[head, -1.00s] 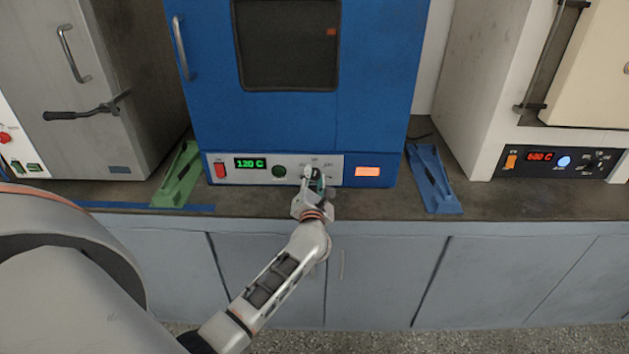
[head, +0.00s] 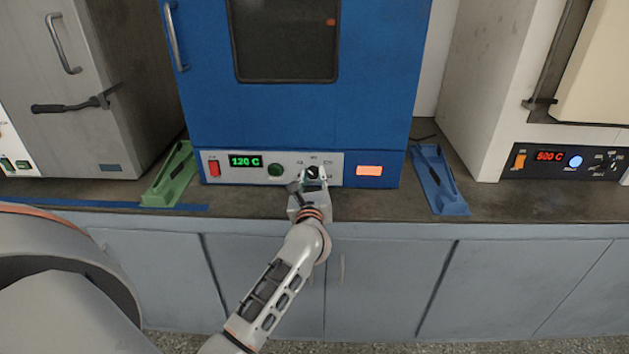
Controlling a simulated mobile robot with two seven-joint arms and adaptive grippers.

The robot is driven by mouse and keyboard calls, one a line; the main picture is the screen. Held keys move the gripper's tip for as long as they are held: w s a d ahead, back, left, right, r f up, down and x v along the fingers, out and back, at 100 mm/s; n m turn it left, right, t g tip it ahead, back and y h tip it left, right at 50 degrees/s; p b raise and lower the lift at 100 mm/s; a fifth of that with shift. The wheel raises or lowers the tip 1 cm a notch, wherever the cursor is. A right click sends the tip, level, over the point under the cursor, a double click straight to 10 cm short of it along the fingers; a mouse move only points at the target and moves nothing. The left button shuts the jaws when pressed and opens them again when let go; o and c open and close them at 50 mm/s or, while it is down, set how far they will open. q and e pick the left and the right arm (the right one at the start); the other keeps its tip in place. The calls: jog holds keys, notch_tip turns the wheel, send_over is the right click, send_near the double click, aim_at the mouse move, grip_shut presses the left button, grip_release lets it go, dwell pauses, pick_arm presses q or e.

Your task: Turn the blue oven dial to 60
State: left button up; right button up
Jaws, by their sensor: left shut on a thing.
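The blue oven (head: 370,95) stands on the bench in the middle. Its lower panel has a green display (head: 246,161) reading 120 C. The black dial (head: 312,172) sits right of centre on that panel, with small printed marks around it that are too small to read. My left gripper (head: 313,178) reaches up to the panel from below and is shut on the dial, with a finger at each side. The gripper partly hides the dial's lower side. My right gripper is not in view.
A green bracket (head: 170,176) and a blue bracket (head: 438,182) lie either side. A grey oven (head: 135,90) and a cream furnace (head: 490,100) flank it.

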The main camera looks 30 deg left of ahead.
pick_arm(q)
jog(key=shift+f+n+b, duration=0.25)
jog(key=shift+n+b, duration=0.35)
jog(key=shift+n, duration=0.4)
jog(key=shift+r+n, duration=0.1)
jog(key=shift+n, duration=0.3)
jog(key=shift+b, duration=0.3)
jog(key=shift+r+n, duration=0.1)
jog(key=shift+n, duration=0.2)
jog(key=o, duration=1.1)
